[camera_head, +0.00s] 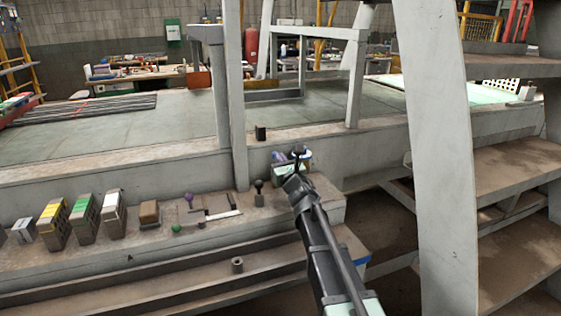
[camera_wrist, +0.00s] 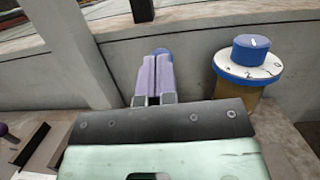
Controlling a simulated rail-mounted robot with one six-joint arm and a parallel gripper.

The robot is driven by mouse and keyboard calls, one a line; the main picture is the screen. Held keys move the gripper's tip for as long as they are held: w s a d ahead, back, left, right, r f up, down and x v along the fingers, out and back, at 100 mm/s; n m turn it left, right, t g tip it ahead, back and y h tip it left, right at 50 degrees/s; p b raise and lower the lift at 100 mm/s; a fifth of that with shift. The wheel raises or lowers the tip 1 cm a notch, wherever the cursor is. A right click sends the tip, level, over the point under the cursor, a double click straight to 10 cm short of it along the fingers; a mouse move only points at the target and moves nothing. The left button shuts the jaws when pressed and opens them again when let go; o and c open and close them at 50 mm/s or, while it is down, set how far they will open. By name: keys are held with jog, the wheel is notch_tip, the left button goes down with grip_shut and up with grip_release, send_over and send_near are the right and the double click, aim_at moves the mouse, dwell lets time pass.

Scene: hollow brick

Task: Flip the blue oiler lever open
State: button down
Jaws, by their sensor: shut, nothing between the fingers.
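In the wrist view, my gripper (camera_wrist: 153,75) has its two pale purple fingers side by side, shut and empty. A rounded blue part (camera_wrist: 162,51) shows just beyond the fingertips, mostly hidden by them. I cannot tell whether it is the oiler lever or whether the fingers touch it. To the right, apart from the fingers, a blue knob (camera_wrist: 252,48) sits on a white numbered dial with a blue rim, on a brass-coloured body.
In the head view, the ledge left of my gripper holds a black-knobbed lever (camera_head: 259,190), a purple knob (camera_head: 188,197), a green knob (camera_head: 176,228) and several boxes (camera_head: 84,218). A grey post (camera_head: 234,95) and a wide leaning post (camera_head: 442,150) stand close by.

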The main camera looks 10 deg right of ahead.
jog(key=s+d+r+p, duration=0.2)
jog(key=s+r+p, duration=0.2)
jog(key=s, duration=0.5)
jog(key=s+d+f+m+g+h+p, duration=0.1)
jog(key=s+d+f+m+g+h, duration=0.3)
jog(key=m, duration=0.8)
jog(key=s+d+f+m+g+h, duration=0.2)
jog(key=d+f+m+g+h, duration=0.3)
jog(key=m, duration=0.8)
jog(key=s+a+f+m+g+y+p, duration=0.1)
jog(key=s+a+m+g+p, duration=0.1)
jog(key=s, duration=0.5)
jog(key=s+a+f+m+g+y+p, duration=0.2)
jog(key=s+a+m+g, duration=0.2)
jog(key=s+m, duration=0.3)
jog(key=s+a+f+m+g+y+p, duration=0.1)
jog(key=s+a+m+g+y+p, duration=0.1)
jog(key=s+a+m+g, duration=0.2)
jog(key=shift+s+f+m+g, duration=0.3)
jog(key=shift+s+g, duration=0.2)
jog(key=shift+s, duration=1.15)
